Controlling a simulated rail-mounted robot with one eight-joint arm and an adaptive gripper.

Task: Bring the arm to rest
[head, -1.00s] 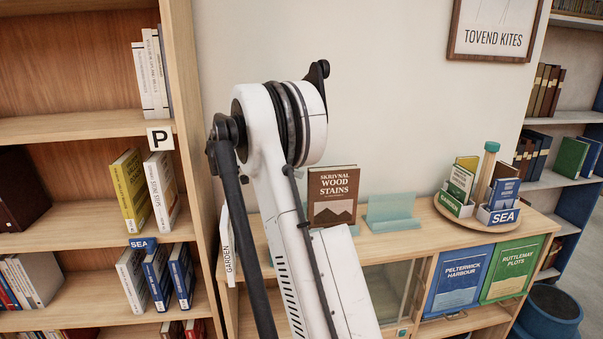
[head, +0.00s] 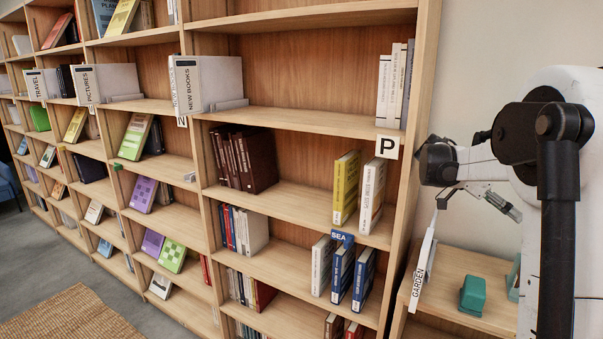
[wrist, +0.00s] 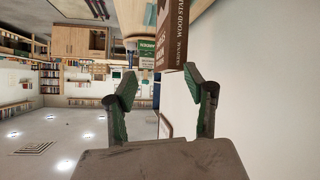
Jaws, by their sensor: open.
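My gripper (head: 478,206) is at the right of the head view, above the low wooden cabinet and beside the white GARDEN sign. In the wrist view my gripper (wrist: 158,85) shows two dark fingers with green inner faces, spread apart with nothing between them. Beyond the fingertips stands the brown Wood Stains book (wrist: 177,42), apart from them as far as I can tell. A green book or card (wrist: 147,52) shows farther off. My arm fills the right edge of the head view and hides part of the cabinet.
A tall bookcase (head: 305,123) fills the left and middle. The GARDEN sign (head: 422,270) stands at the left end of the low cabinet (head: 455,262), close below my gripper. A teal block (head: 473,295) lies on the cabinet top. Open floor (head: 40,255) shows at lower left.

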